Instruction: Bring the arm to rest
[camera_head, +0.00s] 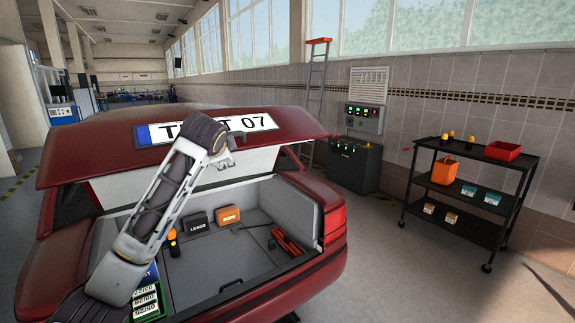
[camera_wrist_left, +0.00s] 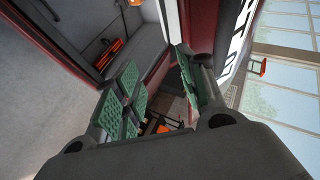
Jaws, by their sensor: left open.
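My left arm (camera_head: 165,205) rises from the lower left in front of the open car trunk. Its forearm is raised and bent at the top. My left gripper (camera_head: 232,152) is in front of the raised trunk lid, near the number plate, above the trunk floor. In the left wrist view the gripper (camera_wrist_left: 163,92) shows two green-padded fingers spread apart with nothing held between them. The red jack (camera_head: 287,241) lies at the right side of the trunk, well below the gripper. It also shows in the left wrist view (camera_wrist_left: 109,53). My right gripper is not in view.
The dark red car (camera_head: 318,279) has its lid (camera_head: 90,150) up. The trunk holds a black box (camera_head: 197,221), an orange box (camera_head: 228,215) and a green-framed case (camera_head: 147,303). A black trolley (camera_head: 465,225) stands at right. Floor between car and trolley is clear.

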